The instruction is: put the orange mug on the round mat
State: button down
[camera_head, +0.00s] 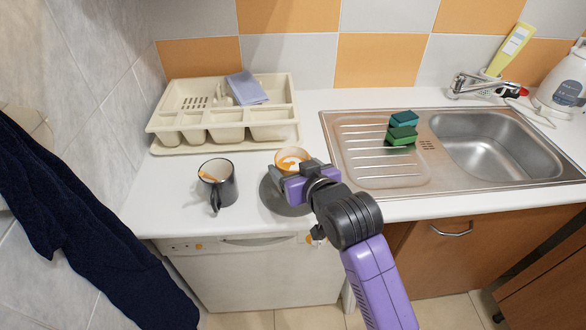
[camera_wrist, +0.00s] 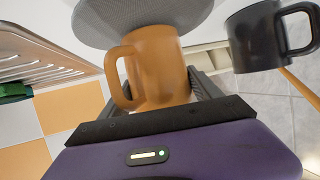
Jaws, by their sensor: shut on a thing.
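The orange mug (camera_head: 291,156) is upright in my gripper (camera_head: 300,178), over the back part of the round grey mat (camera_head: 285,205) in the head view. In the wrist view the mug (camera_wrist: 160,65) sits between the fingers, with its handle out to the left and its base end against the view of the mat (camera_wrist: 130,14). My gripper is shut on the mug's body. I cannot tell whether the base touches the mat. My gripper and wrist hide part of the mug and mat in the head view.
A dark mug (camera_head: 217,185) with a stick-like item in it stands left of the mat; it also shows in the wrist view (camera_wrist: 256,42). A cream cutlery tray (camera_head: 226,132) is behind. The steel sink (camera_head: 376,160), with stacked sponges (camera_head: 401,134), is to the right.

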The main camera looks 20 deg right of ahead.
jog(key=shift+f, duration=0.2)
jog(key=shift+f, duration=0.1)
jog(key=shift+c, duration=0.6)
grip_release()
jog(key=shift+f, duration=0.1)
jog(key=v, duration=1.2)
